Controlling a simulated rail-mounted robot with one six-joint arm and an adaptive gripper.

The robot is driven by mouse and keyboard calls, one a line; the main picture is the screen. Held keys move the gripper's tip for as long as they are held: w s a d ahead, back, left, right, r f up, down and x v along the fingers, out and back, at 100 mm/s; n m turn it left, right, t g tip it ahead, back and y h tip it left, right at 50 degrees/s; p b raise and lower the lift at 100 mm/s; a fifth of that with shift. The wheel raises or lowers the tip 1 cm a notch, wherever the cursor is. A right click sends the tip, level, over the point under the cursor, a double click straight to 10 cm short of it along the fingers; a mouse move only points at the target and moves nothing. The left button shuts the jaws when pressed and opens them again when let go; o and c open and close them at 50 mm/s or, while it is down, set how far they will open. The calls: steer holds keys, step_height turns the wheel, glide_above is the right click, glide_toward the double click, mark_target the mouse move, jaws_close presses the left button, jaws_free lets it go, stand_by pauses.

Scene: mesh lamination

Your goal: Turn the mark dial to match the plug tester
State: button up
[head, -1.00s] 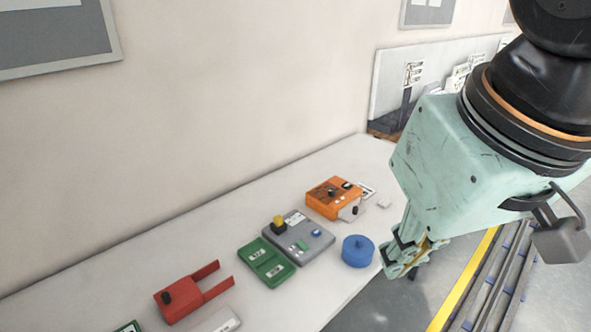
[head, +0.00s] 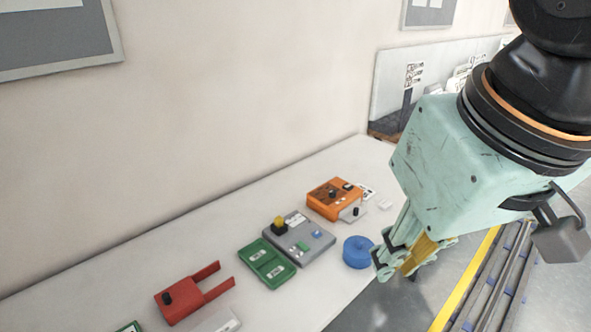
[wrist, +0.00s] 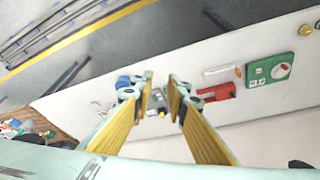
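An orange box (head: 333,199) with a black knob on top stands toward the far end of the white table. A grey box (head: 312,247) with a yellow-and-black knob (head: 279,223) and a small blue button stands nearer. I cannot tell by label which is the mark dial and which the plug tester. A green box with a red-and-white round dial (wrist: 282,71) shows at the right of the wrist view. My gripper (head: 396,263) hangs right of the blue round piece (head: 358,252), apart from everything. Its fingers, yellow-padded in the wrist view (wrist: 160,92), are apart and empty.
A green two-window tray (head: 267,265) sits beside the grey box. A red forked piece (head: 183,302) lies nearer, with a pale block (head: 217,322) beside it. A wall stands behind the table (head: 110,262). Floor rails (head: 492,276) lie on the right.

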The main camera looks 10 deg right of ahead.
steer(key=o, duration=0.5)
steer(key=shift+w+r, duration=0.3)
steer(key=shift+w, duration=0.2)
steer(key=shift+o, duration=0.2)
steer(key=w+d+r+n+g+p, duration=0.1)
steer(key=w+r+n+p, duration=0.15)
steer(key=w, duration=0.65)
steer(key=w+d+r+n+p, duration=0.1)
steer(key=w+r+n, duration=0.15)
steer(key=w, duration=0.65)
steer(key=n+g+p, duration=0.3)
steer(key=n+p, duration=0.7)
glide_above(332, 191)
step_height(332, 191, down, 26)
steer(key=shift+f, duration=0.15)
steer(key=shift+f+p, duration=0.5)
steer(key=shift+f, duration=6.3)
